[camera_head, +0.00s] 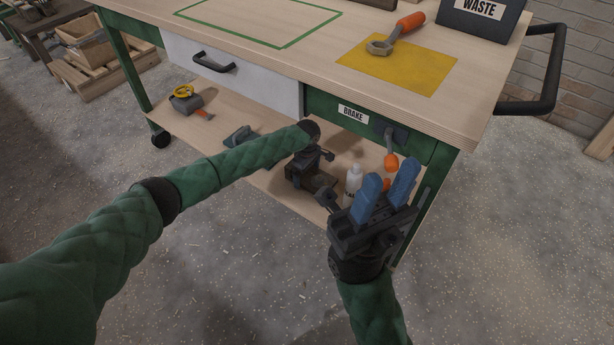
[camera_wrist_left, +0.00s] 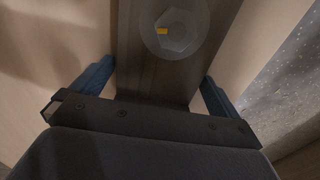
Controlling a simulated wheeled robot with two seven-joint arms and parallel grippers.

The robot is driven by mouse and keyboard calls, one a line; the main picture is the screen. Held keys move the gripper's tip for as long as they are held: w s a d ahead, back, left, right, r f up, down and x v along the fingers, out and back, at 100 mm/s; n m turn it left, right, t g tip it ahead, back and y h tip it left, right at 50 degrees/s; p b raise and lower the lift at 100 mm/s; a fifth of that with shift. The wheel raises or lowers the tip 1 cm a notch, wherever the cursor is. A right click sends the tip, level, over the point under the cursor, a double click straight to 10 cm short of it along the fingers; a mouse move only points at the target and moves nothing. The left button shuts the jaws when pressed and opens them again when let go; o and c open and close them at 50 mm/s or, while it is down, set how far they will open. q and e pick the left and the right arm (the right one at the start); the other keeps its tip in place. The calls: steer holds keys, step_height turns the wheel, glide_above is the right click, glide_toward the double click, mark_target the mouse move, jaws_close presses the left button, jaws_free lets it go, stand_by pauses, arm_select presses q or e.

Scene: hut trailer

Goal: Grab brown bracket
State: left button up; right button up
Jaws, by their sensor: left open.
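The brown bracket (camera_wrist_left: 150,62) fills the middle of the left wrist view, a long brown piece with a grey hex bolt on its face. My left gripper (camera_wrist_left: 157,85) is open, with one blue finger on each side of the bracket; whether they touch it cannot be told. In the head view my left gripper (camera_head: 311,163) reaches down over the lower shelf and largely hides the bracket, a dark brown shape (camera_head: 320,181) beneath it. My right gripper (camera_head: 385,188) is open and empty, fingers up, in front of the cart's right end.
The lower shelf (camera_head: 215,140) also holds a yellow-and-grey tool (camera_head: 186,98), a grey-blue tool (camera_head: 240,135) and a white bottle (camera_head: 353,184). Above hang the drawer (camera_head: 230,75) and green frame.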

arm_select(q)
steer(key=c, duration=0.9)
steer(key=shift+r, duration=0.1)
steer(key=shift+c, duration=0.2)
